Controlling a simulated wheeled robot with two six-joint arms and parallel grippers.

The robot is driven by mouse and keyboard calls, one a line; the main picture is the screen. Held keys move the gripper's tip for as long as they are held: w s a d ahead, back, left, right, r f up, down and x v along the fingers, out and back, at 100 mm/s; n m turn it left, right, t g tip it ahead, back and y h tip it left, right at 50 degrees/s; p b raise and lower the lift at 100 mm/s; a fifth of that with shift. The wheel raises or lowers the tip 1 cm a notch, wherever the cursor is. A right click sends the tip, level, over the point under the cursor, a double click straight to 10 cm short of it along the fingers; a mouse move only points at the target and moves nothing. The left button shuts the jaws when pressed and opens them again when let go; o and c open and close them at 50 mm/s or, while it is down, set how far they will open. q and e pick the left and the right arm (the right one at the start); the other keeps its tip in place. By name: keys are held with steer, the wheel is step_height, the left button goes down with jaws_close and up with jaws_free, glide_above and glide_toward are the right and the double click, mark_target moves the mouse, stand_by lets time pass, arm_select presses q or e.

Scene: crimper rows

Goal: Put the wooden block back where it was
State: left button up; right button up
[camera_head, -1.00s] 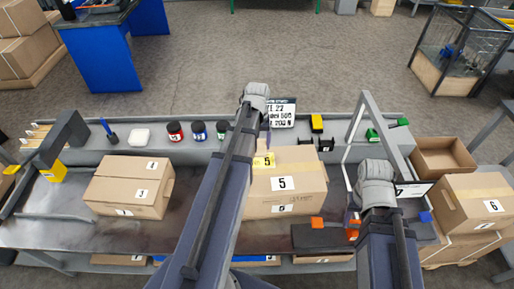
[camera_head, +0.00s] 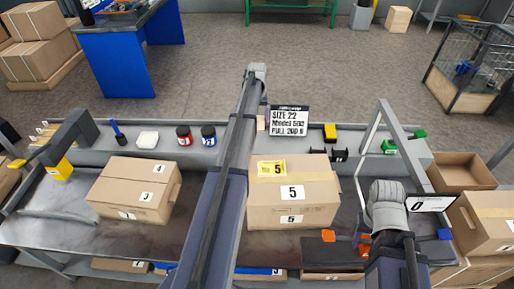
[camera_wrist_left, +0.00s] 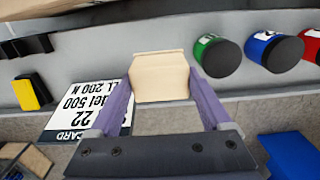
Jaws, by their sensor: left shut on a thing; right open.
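The wooden block (camera_wrist_left: 161,77) is pale and plain. In the left wrist view it sits between the two purple fingers of my left gripper (camera_wrist_left: 158,92), which is shut on it. It is over the grey shelf strip, between the card and the green jar; I cannot tell if it touches the strip. In the head view the block (camera_head: 261,123) shows just left of the white card, and my left gripper is largely hidden by its arm. My right gripper (camera_head: 364,243) is open, low at the right near the dark fixture, partly hidden by its wrist.
The printed card (camera_head: 289,121) stands right of the block. A green jar (camera_wrist_left: 217,55), a blue jar (camera_head: 208,135) and a red jar (camera_head: 184,135) stand left. Box 5 (camera_head: 318,211) lies in front. A yellow-and-black item (camera_head: 330,132) stands right of the card.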

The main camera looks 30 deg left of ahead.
arm_select(q)
steer(key=shift+f+b, duration=5)
steer(key=shift+f, duration=0.25)
steer(key=o, duration=1)
steer(key=shift+r, duration=0.1)
steer(key=shift+r, duration=0.1)
step_height(320, 180, up, 12)
steer(key=p, duration=1.2)
steer(key=shift+r, duration=0.1)
steer(key=shift+d, duration=0.1)
